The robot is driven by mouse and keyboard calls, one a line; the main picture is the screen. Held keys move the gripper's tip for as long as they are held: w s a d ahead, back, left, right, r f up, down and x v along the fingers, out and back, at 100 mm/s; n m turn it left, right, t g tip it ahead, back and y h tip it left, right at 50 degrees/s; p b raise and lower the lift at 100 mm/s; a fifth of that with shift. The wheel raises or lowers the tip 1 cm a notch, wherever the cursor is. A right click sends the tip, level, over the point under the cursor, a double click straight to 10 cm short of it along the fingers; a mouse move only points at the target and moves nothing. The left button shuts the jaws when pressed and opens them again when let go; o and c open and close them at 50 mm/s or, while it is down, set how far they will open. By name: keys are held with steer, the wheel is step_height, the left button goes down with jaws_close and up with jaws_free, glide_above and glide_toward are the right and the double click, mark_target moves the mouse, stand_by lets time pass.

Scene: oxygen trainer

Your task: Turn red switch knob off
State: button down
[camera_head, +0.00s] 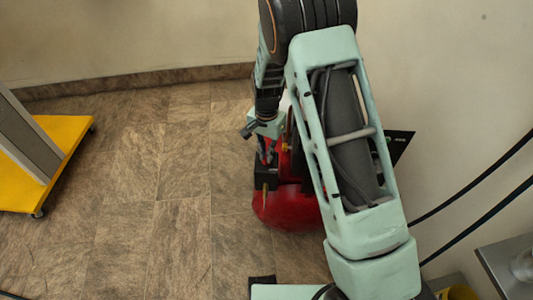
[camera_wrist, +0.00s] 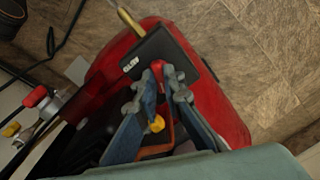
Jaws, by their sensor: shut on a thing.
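The red switch knob (camera_wrist: 157,67) sits on a black switch box (camera_wrist: 178,48) with a small white label, on top of a red tank (camera_wrist: 215,95). My gripper (camera_wrist: 163,82) is shut on the knob, with its two fingers on either side of it. The fingers hide part of the knob, and its exact angle is hard to tell. In the head view, my gripper (camera_head: 267,151) reaches down to the black box (camera_head: 266,178) above the red tank (camera_head: 290,208); my arm covers much of the tank's right side.
In the wrist view, a yellow knob (camera_wrist: 157,124) lies behind the fingers, and another red knob (camera_wrist: 35,97) is at the left. A yellow cart (camera_head: 68,135) stands at the left in the head view. The tiled floor (camera_head: 160,180) between is clear. A wall borders the right.

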steer(key=n, duration=0.4)
steer(key=shift+n, duration=0.3)
stand_by(0.4)
steer(key=c, duration=2)
jaws_free()
steer(key=shift+c, duration=0.2)
step_height(320, 180, up, 12)
